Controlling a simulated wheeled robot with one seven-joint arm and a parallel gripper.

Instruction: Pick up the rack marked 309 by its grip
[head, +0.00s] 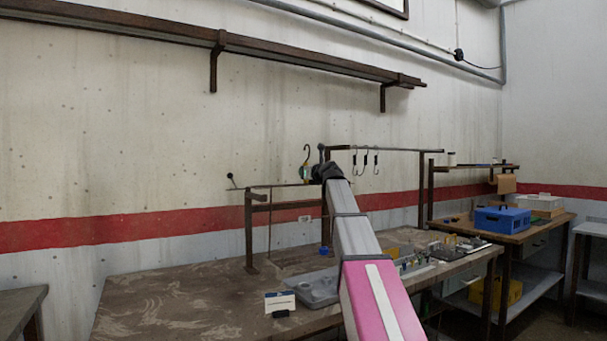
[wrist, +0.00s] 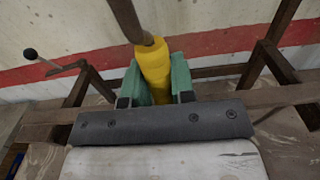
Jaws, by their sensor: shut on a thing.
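My gripper (wrist: 158,82) has its two green fingers shut on a yellow grip (wrist: 152,62) in the wrist view. A brown rod (wrist: 128,18) rises from the top of the grip and leans to the left. I cannot read the number 309 on it. In the head view my gripper (head: 322,172) is at the rail, largely hidden by my own dark wrist. A dark hook (head: 306,150) with a small yellow and green part shows just left of it. I cannot tell if the hook is on the rail or clear of it.
Several hooks (head: 365,160) hang from the upper rail (head: 400,149), right of my gripper. A lower rail (head: 275,186) runs left to a ball-ended rod. The workbench (head: 170,300) carries a white card (head: 280,301) and a grey tray (head: 317,288). A blue crate (head: 502,220) stands at right.

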